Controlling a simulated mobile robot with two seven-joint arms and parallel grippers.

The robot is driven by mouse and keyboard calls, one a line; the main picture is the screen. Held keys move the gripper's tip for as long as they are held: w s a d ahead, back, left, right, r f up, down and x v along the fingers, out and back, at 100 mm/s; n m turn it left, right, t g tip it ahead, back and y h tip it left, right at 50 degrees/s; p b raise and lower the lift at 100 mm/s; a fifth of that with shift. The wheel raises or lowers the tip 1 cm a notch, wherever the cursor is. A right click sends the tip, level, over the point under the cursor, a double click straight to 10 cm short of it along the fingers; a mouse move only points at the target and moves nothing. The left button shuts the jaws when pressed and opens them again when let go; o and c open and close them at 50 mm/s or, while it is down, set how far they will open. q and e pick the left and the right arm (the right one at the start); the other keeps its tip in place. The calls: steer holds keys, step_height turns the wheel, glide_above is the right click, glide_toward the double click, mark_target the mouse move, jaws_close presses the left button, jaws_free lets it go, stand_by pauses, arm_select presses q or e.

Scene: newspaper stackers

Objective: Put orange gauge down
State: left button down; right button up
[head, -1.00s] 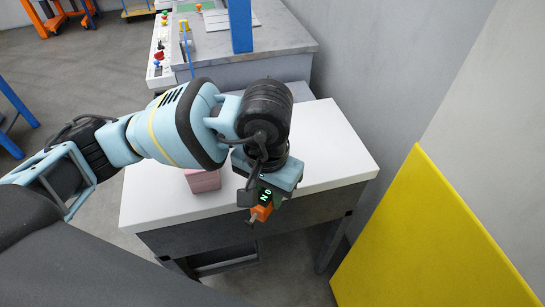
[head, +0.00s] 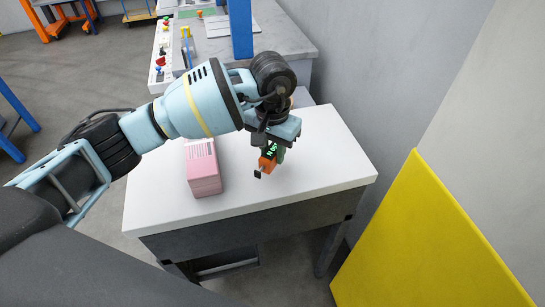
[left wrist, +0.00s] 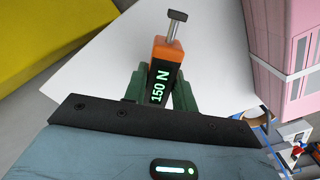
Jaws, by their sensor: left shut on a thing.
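The orange gauge (head: 267,165) has an orange body, a dark face with green characters and a metal plunger. My left gripper (head: 273,152) is shut on it and holds it over the white table top (head: 320,150). In the left wrist view, the gauge (left wrist: 162,65) sits between the green fingers of my left gripper (left wrist: 158,88), its display reads 150 N, and its plunger points away from the gripper. I cannot tell whether the gauge touches the table. My right gripper is not in view.
A strapped pink stack (head: 204,170) stands on the table left of the gauge; it also shows in the left wrist view (left wrist: 285,45). The table's right side is clear. A yellow panel (head: 430,250) stands at right. A grey bench (head: 280,40) is behind.

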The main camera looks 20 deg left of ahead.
mark_target(273, 156)
arm_select(q)
steer(key=shift+w+a, duration=0.1)
steer(key=shift+w, duration=0.25)
step_height(273, 156, down, 4)
steer(key=shift+r+p, duration=0.25)
steer(key=shift+p, duration=0.05)
steer(key=shift+f, duration=0.25)
steer(key=c, duration=1.1)
jaws_free()
steer(key=shift+r, duration=0.1)
steer(key=shift+c, duration=0.2)
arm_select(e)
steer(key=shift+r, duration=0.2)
arm_select(q)
steer(key=shift+r, duration=0.45)
step_height(273, 156, up, 10)
steer(key=shift+r, duration=0.7)
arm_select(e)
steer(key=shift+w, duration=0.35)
